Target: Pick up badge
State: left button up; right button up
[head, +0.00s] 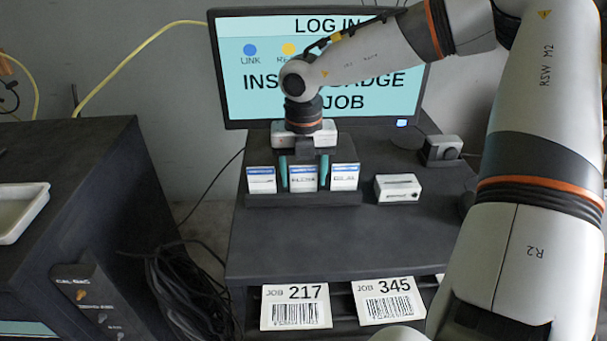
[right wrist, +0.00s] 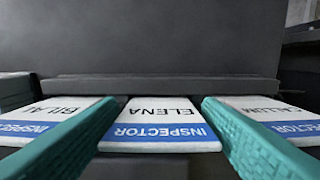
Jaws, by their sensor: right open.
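Three white badges with blue INSPECTOR bands stand in a dark rack on the desk. The middle badge (head: 303,178) reads ELENA and also shows in the right wrist view (right wrist: 160,124). The left badge (head: 261,180) appears to read BILAL in the right wrist view (right wrist: 50,118). The right badge (head: 345,177) is partly covered by a finger in the right wrist view (right wrist: 270,115). My right gripper (head: 303,180) points down, open. Its teal fingers (right wrist: 160,103) lie on either side of the ELENA badge, with a visible gap on each side. My left gripper is out of view.
A monitor (head: 235,80) reading LOG IN stands behind the rack. A small white box with a slot (head: 398,188) sits right of the rack. Job cards 217 (head: 296,306) and 345 (head: 388,300) lie in front, below. A white tray (head: 22,212) sits on the left cabinet.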

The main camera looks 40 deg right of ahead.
jog(key=shift+f, duration=0.2)
jog(key=c, duration=0.6)
notch_tip(320, 180, up, 10)
jog(key=b, duration=0.3)
jog(key=shift+f, duration=0.1)
jog(key=shift+r, duration=0.75)
notch_tip(320, 180, up, 5)
jog(key=p, duration=0.3)
jog(key=shift+f+p, duration=0.1)
jog(key=shift+p, duration=0.2)
jog(key=shift+f, duration=0.1)
